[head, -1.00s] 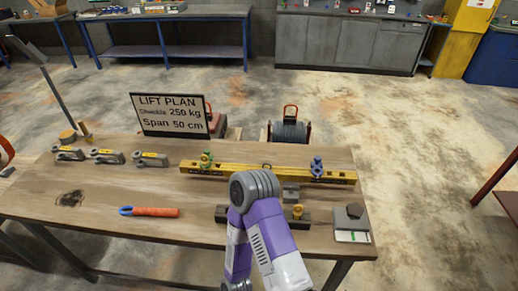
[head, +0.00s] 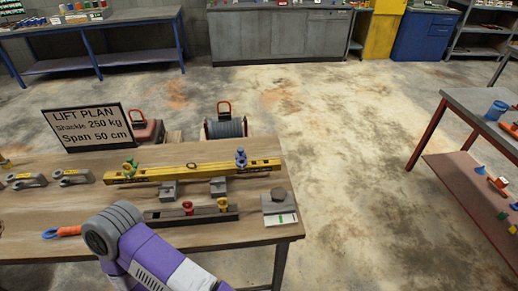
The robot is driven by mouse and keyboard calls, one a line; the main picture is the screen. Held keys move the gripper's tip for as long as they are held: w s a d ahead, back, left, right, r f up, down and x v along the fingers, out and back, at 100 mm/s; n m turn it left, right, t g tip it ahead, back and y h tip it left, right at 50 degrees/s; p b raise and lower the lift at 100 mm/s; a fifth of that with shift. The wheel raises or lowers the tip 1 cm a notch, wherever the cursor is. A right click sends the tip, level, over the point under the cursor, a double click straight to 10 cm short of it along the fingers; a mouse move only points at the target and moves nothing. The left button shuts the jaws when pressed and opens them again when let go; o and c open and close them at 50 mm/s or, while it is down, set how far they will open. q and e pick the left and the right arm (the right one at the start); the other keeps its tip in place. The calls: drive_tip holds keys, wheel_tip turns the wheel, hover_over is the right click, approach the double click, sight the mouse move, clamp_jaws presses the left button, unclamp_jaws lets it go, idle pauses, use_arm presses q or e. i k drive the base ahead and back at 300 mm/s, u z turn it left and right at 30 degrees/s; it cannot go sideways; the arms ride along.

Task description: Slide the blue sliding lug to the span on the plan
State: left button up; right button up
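The blue sliding lug (head: 240,157) stands on the right part of the yellow beam (head: 190,172). A green lug (head: 130,167) stands near the beam's left end. The lift plan sign (head: 87,126) at the table's back left reads "Shackle 250 kg" and "Span 50 cm". A purple and grey part of my arm covers the front of the table. Neither of my grippers shows, and nothing of mine is seen touching the beam or lugs.
The beam rests on two grey blocks (head: 168,190) on the wooden table (head: 200,236). A dark rack (head: 160,216) with red and yellow pieces lies in front. Grey shackles (head: 26,181) lie left. A cable reel (head: 226,125) stands behind. Floor to the right is open.

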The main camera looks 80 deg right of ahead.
sight(241, 157)
drive_tip(key=k, duration=0.5)
drive_tip(key=z, duration=0.75)
